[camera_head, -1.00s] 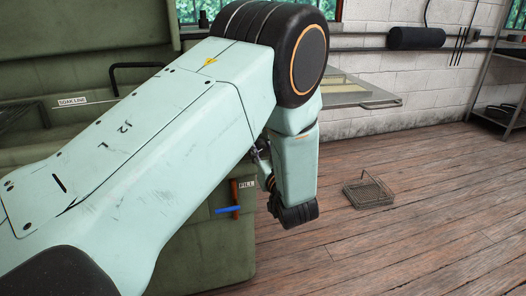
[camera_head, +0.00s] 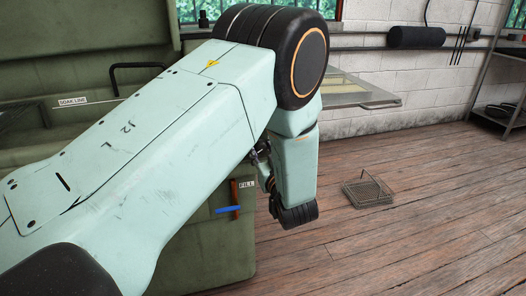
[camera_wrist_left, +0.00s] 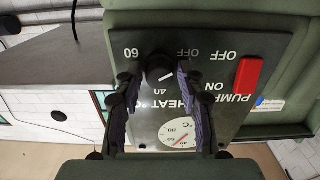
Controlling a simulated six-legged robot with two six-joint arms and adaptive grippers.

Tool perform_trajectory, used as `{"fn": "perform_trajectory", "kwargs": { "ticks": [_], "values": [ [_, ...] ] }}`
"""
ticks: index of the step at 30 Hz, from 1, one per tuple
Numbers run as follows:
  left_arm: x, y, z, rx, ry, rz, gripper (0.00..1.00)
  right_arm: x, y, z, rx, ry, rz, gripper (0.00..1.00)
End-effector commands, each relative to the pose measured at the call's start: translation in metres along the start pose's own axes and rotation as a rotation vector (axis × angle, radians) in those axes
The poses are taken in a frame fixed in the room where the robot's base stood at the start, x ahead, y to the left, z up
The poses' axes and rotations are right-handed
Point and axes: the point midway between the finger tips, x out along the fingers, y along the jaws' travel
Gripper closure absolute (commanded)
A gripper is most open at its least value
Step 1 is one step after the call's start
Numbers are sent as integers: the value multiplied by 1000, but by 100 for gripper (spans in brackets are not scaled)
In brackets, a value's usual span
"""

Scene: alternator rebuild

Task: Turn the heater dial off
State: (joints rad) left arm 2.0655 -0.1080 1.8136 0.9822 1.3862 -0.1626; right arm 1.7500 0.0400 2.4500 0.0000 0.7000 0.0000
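The heater dial (camera_wrist_left: 160,67) is a black knob with a white pointer mark, on a dark control panel (camera_wrist_left: 226,120) that appears upside down in the left wrist view. Labels 60, 40 and OFF surround it. The pointer lies on the side of 40 and OFF; its exact setting is unclear. My left gripper (camera_wrist_left: 153,79) is open, with a finger on either side of the dial. I cannot tell whether either fingertip touches it. In the head view my left arm hides the panel and dial, and the gripper is mostly hidden. My right gripper is in neither view.
A red pump switch (camera_wrist_left: 248,75) and a round temperature gauge (camera_wrist_left: 178,134) share the panel. The green tank (camera_head: 215,252) has a blue-handled valve (camera_head: 228,209) on its front. A wire basket (camera_head: 368,191) lies on the wooden floor, which is otherwise mostly clear at right.

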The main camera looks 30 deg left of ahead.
Motion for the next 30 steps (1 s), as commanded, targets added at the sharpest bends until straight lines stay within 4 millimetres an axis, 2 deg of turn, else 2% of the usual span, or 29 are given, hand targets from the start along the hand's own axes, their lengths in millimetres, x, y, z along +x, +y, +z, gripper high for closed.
{"fn": "perform_trajectory", "kwargs": {
  "ticks": [1,5,16,30],
  "values": [
    [0,0,0,0,0,0,54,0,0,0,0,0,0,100],
    [0,0,0,0,1,0,44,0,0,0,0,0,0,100],
    [0,1,-7,-2,3,0,44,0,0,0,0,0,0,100],
    [0,2,-85,-2,3,0,44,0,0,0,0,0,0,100]
  ]
}}
